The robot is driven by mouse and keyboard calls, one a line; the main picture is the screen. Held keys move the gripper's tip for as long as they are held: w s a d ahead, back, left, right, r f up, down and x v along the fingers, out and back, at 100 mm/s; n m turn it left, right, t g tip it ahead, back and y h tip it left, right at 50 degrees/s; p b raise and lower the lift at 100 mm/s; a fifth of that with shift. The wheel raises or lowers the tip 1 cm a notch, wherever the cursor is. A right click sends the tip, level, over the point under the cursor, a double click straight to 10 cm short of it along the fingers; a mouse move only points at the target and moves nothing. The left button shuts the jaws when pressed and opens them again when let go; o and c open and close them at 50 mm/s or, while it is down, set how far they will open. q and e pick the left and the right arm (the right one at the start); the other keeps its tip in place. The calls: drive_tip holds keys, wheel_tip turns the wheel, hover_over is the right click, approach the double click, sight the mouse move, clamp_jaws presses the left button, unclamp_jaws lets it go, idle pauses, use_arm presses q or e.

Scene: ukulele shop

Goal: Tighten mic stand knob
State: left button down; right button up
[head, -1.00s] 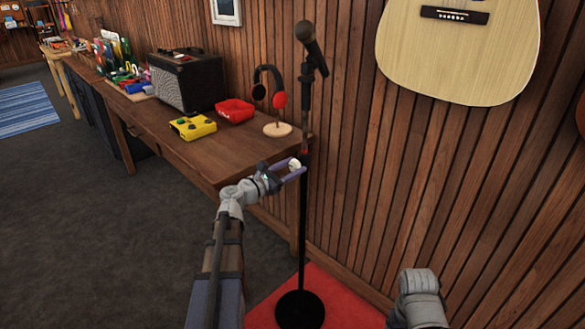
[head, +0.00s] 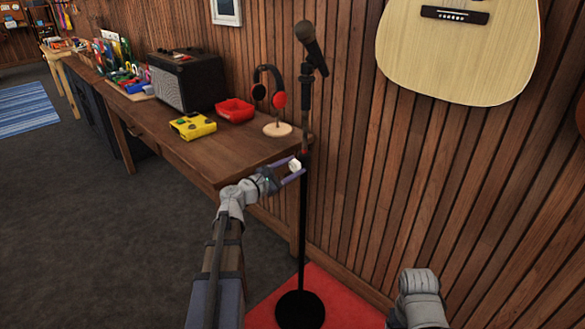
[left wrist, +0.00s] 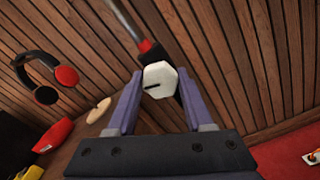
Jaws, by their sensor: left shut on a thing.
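The black mic stand (head: 301,220) stands upright on its round base, with a microphone (head: 310,45) at its top. Its white knob (head: 294,165) sits partway up the pole, beside the table corner. My left gripper (head: 292,169) is shut on the knob. In the left wrist view the knob (left wrist: 159,79) is a white faceted piece with a dark slot mark, between the purple fingers of my left gripper (left wrist: 158,100). The pole runs up behind it, with a red band just above. Part of my right arm shows at the lower right; its gripper is out of view.
A wooden table (head: 240,160) stands left of the stand, bearing headphones on a holder (head: 278,130), a red tray (head: 235,110), a yellow pedal (head: 193,127) and an amplifier (head: 187,80). A guitar (head: 460,50) hangs on the slatted wall. A red mat (head: 345,305) lies under the stand.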

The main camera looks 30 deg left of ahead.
use_arm(q)
drive_tip(key=m, duration=0.6)
drive_tip(key=shift+m, duration=0.3)
drive_tip(key=m, duration=0.6)
drive_tip(key=shift+m, duration=0.4)
drive_tip(key=shift+c, duration=1.7)
unclamp_jaws()
drive_tip(key=v, duration=0.7)
drive_tip(key=shift+s+a, duration=0.15)
drive_tip(key=shift+s, duration=0.25)
